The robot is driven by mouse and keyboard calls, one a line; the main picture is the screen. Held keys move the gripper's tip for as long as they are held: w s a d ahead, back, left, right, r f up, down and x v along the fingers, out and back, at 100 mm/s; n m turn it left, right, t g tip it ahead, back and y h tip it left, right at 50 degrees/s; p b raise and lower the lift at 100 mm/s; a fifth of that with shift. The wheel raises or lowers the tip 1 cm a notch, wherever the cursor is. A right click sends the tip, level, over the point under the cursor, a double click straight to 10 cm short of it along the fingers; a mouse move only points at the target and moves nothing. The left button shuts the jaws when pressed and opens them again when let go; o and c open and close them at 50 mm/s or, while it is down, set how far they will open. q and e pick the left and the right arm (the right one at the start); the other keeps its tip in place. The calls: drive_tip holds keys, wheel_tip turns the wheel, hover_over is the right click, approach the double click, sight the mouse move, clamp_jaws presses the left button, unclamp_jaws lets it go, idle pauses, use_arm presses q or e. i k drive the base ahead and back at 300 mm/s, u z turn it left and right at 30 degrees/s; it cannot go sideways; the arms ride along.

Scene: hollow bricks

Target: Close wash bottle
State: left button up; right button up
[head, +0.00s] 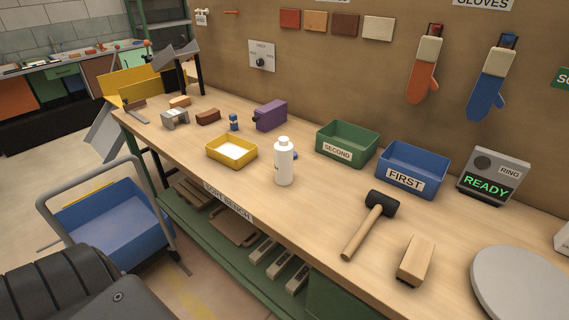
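The wash bottle (284,165) is a white bottle standing upright on the workbench, near its front edge and right of a yellow tray. It has a narrower white top; I cannot tell whether this is open or closed. A small blue thing shows partly behind the bottle's right side, mostly hidden. Neither of my grippers is in view.
The yellow tray (213,154) holds something white. Behind stand a purple block (271,115), a green SECOND bin (338,154) and a blue FIRST bin (404,184). A mallet (371,222) and a wooden block (415,260) lie to the right. A blue cart (115,222) stands left.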

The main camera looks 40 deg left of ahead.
sight(283, 148)
drive_tip(key=u, duration=0.9)
drive_tip(key=k, duration=1.2)
drive_tip(key=u, duration=1.5)
drive_tip(key=i, duration=1)
drive_tip(key=z, duration=0.5)
drive_tip(key=i, duration=0.7)
drive_tip(key=z, duration=1.25)
drive_tip(key=i, duration=0.35)
drive_tip(key=u, duration=0.3)
